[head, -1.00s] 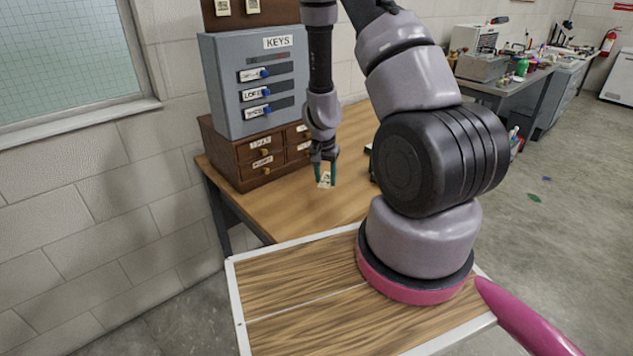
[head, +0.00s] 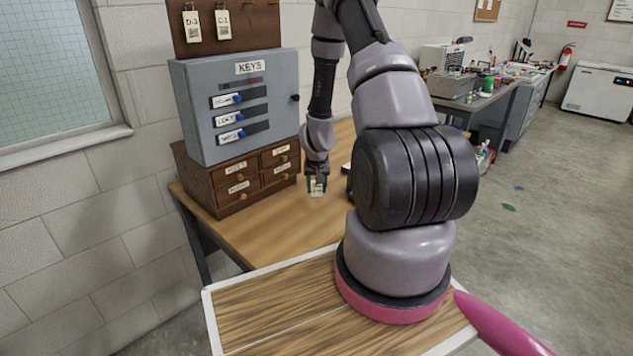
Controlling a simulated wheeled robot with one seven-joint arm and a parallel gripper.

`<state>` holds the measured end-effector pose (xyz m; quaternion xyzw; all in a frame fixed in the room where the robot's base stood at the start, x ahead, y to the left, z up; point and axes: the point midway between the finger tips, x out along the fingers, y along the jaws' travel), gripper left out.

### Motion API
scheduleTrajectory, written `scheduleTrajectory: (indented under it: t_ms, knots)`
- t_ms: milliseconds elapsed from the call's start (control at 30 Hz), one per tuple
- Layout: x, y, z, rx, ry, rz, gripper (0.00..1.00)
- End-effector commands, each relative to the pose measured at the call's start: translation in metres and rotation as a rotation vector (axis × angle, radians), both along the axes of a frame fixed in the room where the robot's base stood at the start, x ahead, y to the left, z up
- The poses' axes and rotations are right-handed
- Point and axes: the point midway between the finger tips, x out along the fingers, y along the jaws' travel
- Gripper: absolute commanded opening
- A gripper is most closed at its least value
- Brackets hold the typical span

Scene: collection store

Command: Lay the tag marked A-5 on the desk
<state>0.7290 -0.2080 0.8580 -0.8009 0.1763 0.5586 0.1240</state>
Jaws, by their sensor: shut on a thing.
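My gripper (head: 316,186) is over the wooden desk (head: 270,228), just right of the small drawer unit. It is shut on a small pale tag (head: 317,188) with dark print. The print is too small to read, so I cannot tell whether it is A-5. The tag is low over the desk top; I cannot tell whether it touches the wood. Part of the desk is hidden behind my arm.
A grey key cabinet (head: 203,132) marked KEYS stands on a brown drawer unit (head: 207,203) at the desk's left. Above, a brown board (head: 258,20) holds tags D-3 (head: 192,27) and C-2 (head: 222,25). A dark object (head: 346,182) is right of my gripper. The desk's front is clear.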

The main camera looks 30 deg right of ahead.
Motion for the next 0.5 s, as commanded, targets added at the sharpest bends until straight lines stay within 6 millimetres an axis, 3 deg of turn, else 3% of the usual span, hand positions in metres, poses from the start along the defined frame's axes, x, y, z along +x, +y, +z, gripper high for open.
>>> scheduleTrajectory:
  t_ms: [500]
  knots:
    - [0.0, 0.0, -0.045, 0.0, 0.0, -0.001, 0.0]
